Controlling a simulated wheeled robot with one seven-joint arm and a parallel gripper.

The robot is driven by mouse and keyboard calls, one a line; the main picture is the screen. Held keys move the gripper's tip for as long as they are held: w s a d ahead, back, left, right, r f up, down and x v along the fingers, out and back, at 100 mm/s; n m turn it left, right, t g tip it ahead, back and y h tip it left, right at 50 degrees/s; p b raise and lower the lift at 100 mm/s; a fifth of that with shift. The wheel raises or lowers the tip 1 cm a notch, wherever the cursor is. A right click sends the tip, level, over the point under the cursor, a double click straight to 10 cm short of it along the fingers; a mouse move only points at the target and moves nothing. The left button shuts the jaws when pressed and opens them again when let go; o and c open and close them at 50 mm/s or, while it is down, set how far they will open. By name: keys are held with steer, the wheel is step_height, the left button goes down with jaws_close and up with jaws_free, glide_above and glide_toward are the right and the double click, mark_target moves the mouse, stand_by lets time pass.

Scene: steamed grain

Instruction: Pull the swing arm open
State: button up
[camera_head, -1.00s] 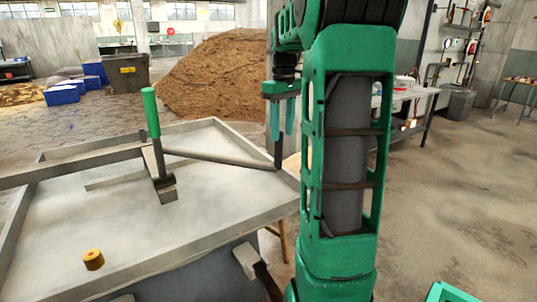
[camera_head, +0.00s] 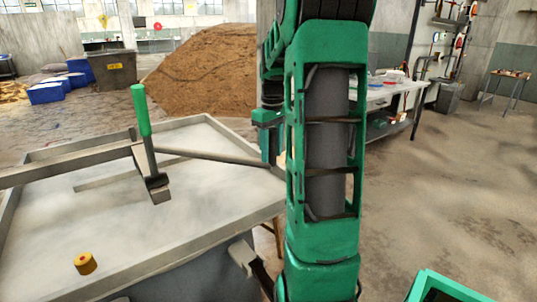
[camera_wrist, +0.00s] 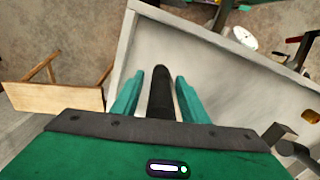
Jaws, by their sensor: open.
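The swing arm (camera_head: 215,156) is a thin grey bar running across a pale tray table to its right corner. A dark upright post (camera_wrist: 161,92) stands at that end. In the wrist view my gripper (camera_wrist: 158,84) is open, with one teal finger on each side of the post. I cannot tell whether either finger touches it. In the head view my gripper (camera_head: 267,143) is at the bar's right end, low over the table's corner, partly hidden by my arm. An upright green handle (camera_head: 141,110) stands near the bar's other end.
The tray table (camera_head: 225,208) has a raised rim. A yellow knob (camera_head: 85,263) sits at its front left. A wooden stool (camera_wrist: 55,96) stands beside the table in the wrist view. Open floor (camera_head: 445,185) lies to the right.

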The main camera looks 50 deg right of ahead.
steer(key=shift+f, duration=0.5)
steer(key=c, duration=1)
jaws_close()
steer(key=shift+s, duration=0.15)
